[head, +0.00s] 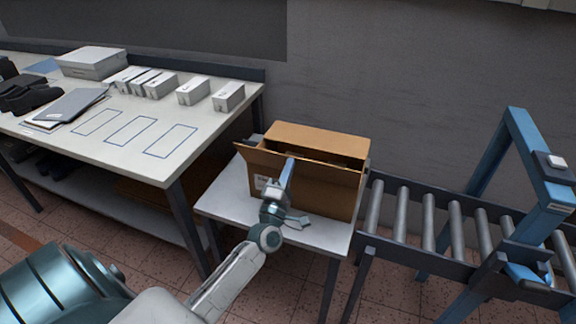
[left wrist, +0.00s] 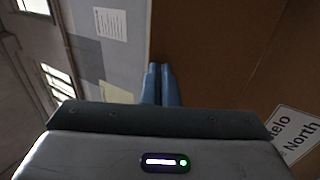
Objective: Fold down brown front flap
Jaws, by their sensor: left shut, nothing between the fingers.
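A brown cardboard box (head: 330,199) stands on a small white table. Its back top flap (head: 318,139) shows at the far side, and a dark gap (head: 327,156) shows between it and the front. In the left wrist view the shut blue fingers (left wrist: 160,72) lie over brown cardboard (left wrist: 225,50); contact is unclear. My right gripper is not in view.
A roller conveyor (head: 445,220) with a blue frame (head: 532,160) stands right of the box. A long workbench (head: 150,115) with several small white boxes (head: 194,91) is at left. A white printed label (left wrist: 293,137) shows on the cardboard. A wall is behind.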

